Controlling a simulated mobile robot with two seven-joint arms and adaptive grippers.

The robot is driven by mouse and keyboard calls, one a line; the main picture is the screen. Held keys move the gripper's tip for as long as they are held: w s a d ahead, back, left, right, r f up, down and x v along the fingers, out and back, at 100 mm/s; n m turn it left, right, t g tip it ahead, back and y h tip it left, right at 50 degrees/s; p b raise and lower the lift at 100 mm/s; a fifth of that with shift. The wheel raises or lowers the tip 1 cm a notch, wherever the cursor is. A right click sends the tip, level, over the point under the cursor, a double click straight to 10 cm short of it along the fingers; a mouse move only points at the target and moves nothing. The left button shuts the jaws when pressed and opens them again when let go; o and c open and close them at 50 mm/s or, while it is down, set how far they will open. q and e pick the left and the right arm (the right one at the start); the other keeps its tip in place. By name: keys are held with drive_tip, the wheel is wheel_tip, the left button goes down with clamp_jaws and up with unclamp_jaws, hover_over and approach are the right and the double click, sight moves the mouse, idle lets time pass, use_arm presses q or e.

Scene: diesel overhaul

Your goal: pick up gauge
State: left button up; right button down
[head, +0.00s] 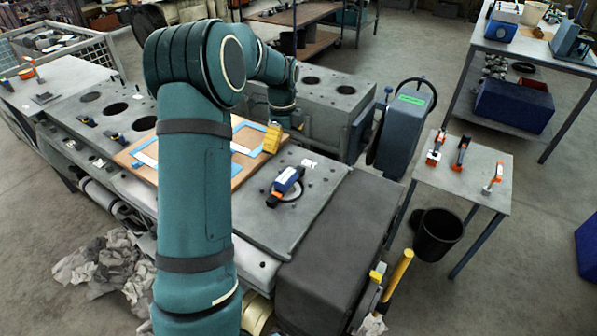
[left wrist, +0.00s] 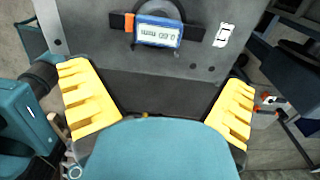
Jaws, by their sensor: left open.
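My left gripper (head: 274,136) shows as a yellow finger in the head view, behind and left of the gauge. My right gripper is not in view.
A wooden board (head: 243,174) with blue-edged papers lies left of the gauge. A small table (head: 485,189) with several orange-marked tools stands to the right, a black bucket (head: 437,235) beside it. My left arm hides part of the bench.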

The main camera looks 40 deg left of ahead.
sight(286, 175)
use_arm(q)
drive_tip(key=f, duration=0.8)
drive_tip(key=shift+s+f, duration=0.25)
drive_tip(key=shift+s, duration=0.05)
drive_tip(key=f, duration=0.5)
drive_tip(key=shift+w+d, duration=0.2)
drive_tip(key=shift+d, duration=0.05)
drive_tip(key=c, duration=1)
drive_tip(key=shift+c, duration=0.2)
wheel_tip(286, 175, up, 10)
drive_tip(key=shift+r, duration=0.1)
